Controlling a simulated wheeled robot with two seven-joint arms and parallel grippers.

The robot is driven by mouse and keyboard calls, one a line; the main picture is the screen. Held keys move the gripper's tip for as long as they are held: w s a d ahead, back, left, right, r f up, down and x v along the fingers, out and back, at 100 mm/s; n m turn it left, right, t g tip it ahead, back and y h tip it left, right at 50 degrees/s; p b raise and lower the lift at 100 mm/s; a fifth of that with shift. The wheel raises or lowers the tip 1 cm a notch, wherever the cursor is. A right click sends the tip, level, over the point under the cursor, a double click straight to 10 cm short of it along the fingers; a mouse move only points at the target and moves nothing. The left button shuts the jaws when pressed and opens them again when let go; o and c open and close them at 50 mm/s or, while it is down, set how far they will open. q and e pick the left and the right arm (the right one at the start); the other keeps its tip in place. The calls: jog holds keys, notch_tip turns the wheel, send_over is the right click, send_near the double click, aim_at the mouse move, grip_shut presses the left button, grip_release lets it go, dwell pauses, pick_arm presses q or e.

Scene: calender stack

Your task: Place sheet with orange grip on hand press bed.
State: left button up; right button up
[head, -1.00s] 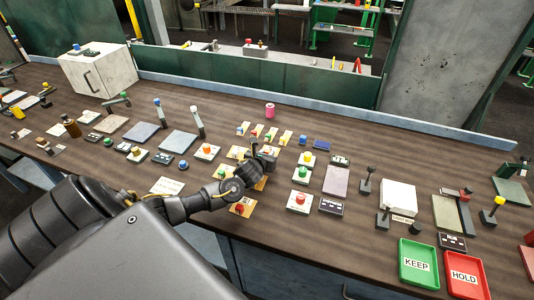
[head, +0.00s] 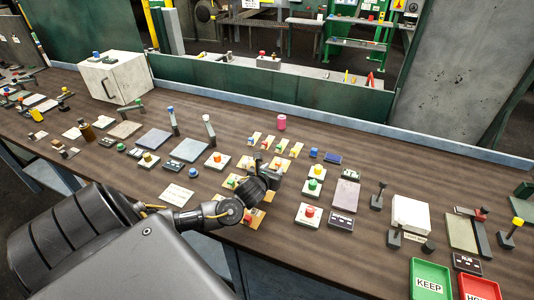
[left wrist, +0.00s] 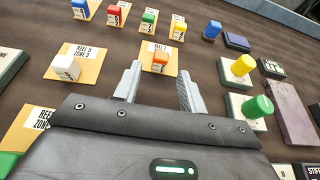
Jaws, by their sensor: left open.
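A small orange grip (left wrist: 160,60) stands on a tan sheet with a white printed label in the left wrist view. My left gripper (left wrist: 159,78) is open, its two grey fingers apart and pointing toward the orange grip, which shows between and just beyond the tips. I see no contact. In the head view my left gripper (head: 264,180) is low over the middle of the table and hides part of the tan sheets there. Several flat pads lie on the table, some with upright levers; I cannot tell which is the hand press bed. My right gripper is not in view.
A sheet with a white grip (left wrist: 66,67) lies left of the orange one. Several small coloured-grip cards stand behind. Yellow (left wrist: 243,65) and green (left wrist: 258,106) buttons are close on the right. A white block (head: 410,213) and a green KEEP tray (head: 430,279) are farther right.

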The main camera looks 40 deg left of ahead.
pick_arm(q)
jog(key=v, duration=0.6)
jog(key=shift+s, duration=0.1)
jog(key=shift+o, duration=0.5)
jog(key=shift+r, duration=0.2)
jog(key=w+d+r+m+t+b, duration=0.15)
jog(key=w+r+t, duration=0.25)
jog(key=w+r, duration=0.85)
jog(key=w+d+r+m+t+h, duration=0.1)
jog(key=w+d+r+m+h, duration=0.25)
jog(key=r, duration=0.25)
jog(key=w+d+r+m+t+h, duration=0.1)
jog(key=w+d+r+m+h, duration=0.15)
jog(key=d+r, duration=0.35)
jog(key=n+g+y+b, duration=0.25)
jog(key=n+g, duration=0.55)
jog(key=g, duration=0.7)
send_near(278, 162)
jog(key=p+x, duration=0.1)
jog(key=x, duration=0.2)
jog(key=shift+w+f+m+y+p, duration=0.2)
jog(key=shift+w+m+y+p, duration=0.1)
jog(key=shift+p, duration=0.1)
jog(key=shift+w+f+p, duration=0.1)
jog(key=shift+f+p, duration=0.25)
jog(key=p+x, duration=0.1)
jog(key=x, duration=0.3)
jog(key=shift+w+f, duration=0.2)
